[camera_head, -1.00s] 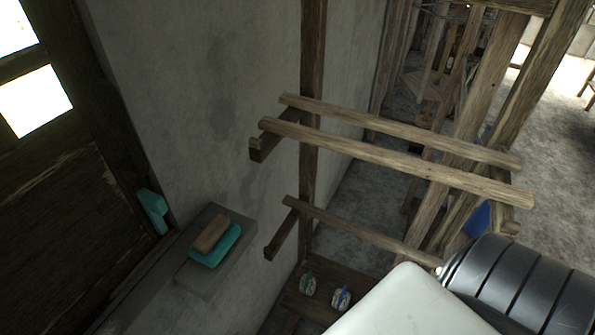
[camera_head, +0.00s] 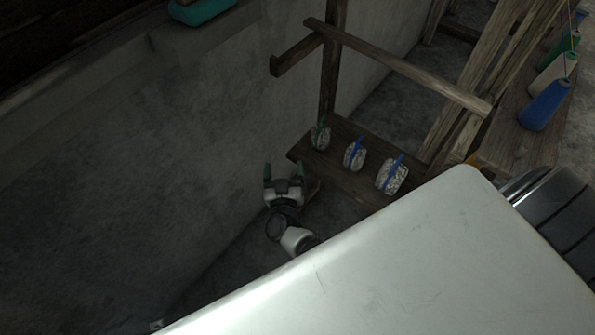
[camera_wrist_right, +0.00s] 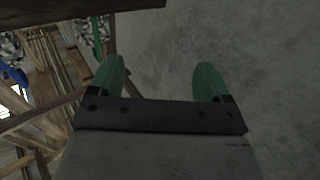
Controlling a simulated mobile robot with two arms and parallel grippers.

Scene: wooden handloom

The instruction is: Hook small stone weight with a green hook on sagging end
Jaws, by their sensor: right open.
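A small stone weight with a green hook (camera_head: 320,138) sits at the left end of a low wooden shelf. It also shows in part at the top left of the right wrist view (camera_wrist_right: 86,36). My right gripper (camera_head: 284,172) is open and empty, with green fingertips. It is in front of the shelf's left end, to the left of and slightly below the green-hooked weight in the head view, and apart from it. The right wrist view shows its two fingers (camera_wrist_right: 158,82) spread with nothing between them. I cannot make out the sagging end. My left gripper is not in view.
Two stone weights with blue hooks, one smaller (camera_head: 354,156) and one larger (camera_head: 392,178), sit to the right on the same shelf (camera_head: 346,186). A wooden bar (camera_head: 400,68) crosses above. A grey wall (camera_head: 150,150) is at left. Thread cones (camera_head: 546,104) stand at right.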

